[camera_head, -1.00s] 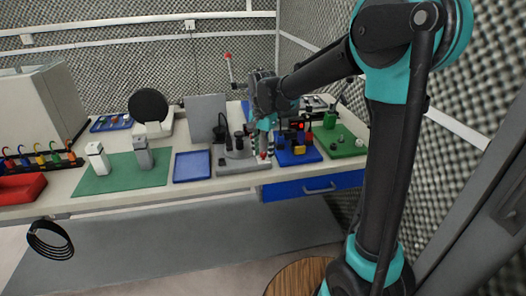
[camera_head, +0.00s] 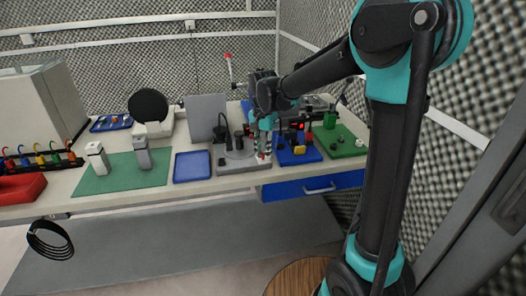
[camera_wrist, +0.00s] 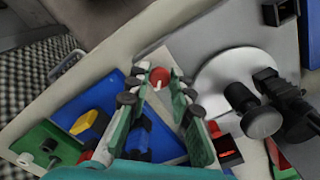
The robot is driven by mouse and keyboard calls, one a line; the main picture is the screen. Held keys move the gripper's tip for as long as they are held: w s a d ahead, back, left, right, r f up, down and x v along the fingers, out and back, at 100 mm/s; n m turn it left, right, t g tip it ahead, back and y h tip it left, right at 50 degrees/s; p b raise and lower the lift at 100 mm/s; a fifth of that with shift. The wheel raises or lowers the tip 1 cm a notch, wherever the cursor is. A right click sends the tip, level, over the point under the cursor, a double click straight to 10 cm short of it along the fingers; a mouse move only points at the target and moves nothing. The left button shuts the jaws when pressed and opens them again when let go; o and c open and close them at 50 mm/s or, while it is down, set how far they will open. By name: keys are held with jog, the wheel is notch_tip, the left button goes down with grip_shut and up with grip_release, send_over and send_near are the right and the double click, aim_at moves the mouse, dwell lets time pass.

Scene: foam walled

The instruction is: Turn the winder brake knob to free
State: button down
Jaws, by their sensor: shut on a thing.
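The winder (camera_head: 238,155) is a grey base with a round disc and dark posts, near the front edge of the bench. Its pale plate and disc (camera_wrist: 215,80) also show in the wrist view. The brake knob (camera_wrist: 160,77) is red with a white mark and sits on the plate beside the disc. My gripper (camera_wrist: 160,84) has its fingertips on either side of the knob and is shut on it. In the head view my gripper (camera_head: 262,146) points down at the right end of the winder base and mostly hides the knob.
A blue tray (camera_head: 192,167) lies left of the winder. A blue board (camera_head: 308,153) with yellow and red blocks is close on the right, with a green board (camera_head: 347,150) beyond it. A green mat (camera_head: 120,180) bears two pale posts farther left.

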jog(key=n, duration=0.8)
jog(key=shift+n, duration=0.4)
jog(key=n, duration=0.4)
jog(key=shift+d+n, duration=0.1)
jog(key=shift+n, duration=1.7)
jog(key=c, duration=1.3)
grip_release()
